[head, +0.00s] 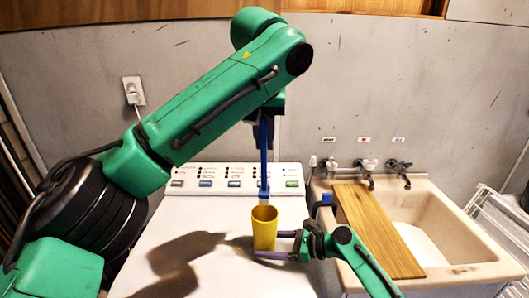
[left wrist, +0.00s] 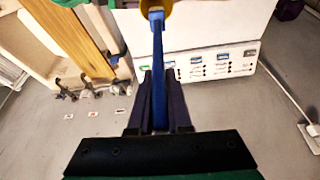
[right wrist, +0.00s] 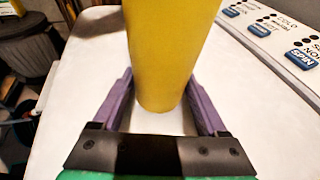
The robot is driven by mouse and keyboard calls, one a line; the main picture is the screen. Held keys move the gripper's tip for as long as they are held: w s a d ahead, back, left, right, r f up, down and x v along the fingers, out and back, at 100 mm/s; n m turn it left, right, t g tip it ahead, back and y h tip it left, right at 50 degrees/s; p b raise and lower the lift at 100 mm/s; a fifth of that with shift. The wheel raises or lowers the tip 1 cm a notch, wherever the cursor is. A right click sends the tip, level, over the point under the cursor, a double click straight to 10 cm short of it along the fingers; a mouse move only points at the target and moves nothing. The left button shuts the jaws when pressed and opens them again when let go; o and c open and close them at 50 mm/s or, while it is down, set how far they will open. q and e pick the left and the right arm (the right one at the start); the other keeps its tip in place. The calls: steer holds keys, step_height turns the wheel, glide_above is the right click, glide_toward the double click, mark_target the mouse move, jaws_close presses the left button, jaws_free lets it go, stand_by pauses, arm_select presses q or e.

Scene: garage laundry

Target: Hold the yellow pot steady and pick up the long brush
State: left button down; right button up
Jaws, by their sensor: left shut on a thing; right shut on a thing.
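The yellow pot (head: 264,232) stands upright on the white top of the washing machine. My right gripper (head: 279,244) is shut on the pot, with one purple finger on each side of it; the pot (right wrist: 168,50) fills the middle of the right wrist view. The long blue brush (head: 264,160) hangs upright above the pot, its wider lower end at the pot's rim. My left gripper (head: 265,128) is shut on the brush's upper handle. In the left wrist view the brush (left wrist: 157,45) runs from between the fingers to the pot.
The washing machine top (head: 200,225) is otherwise clear, with a button panel (head: 233,176) along its back. A sink (head: 440,225) with a wooden board (head: 378,230) across it stands at the right, below wall taps (head: 368,166). A white rack is at the far right edge.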

steer(key=o, duration=0.9)
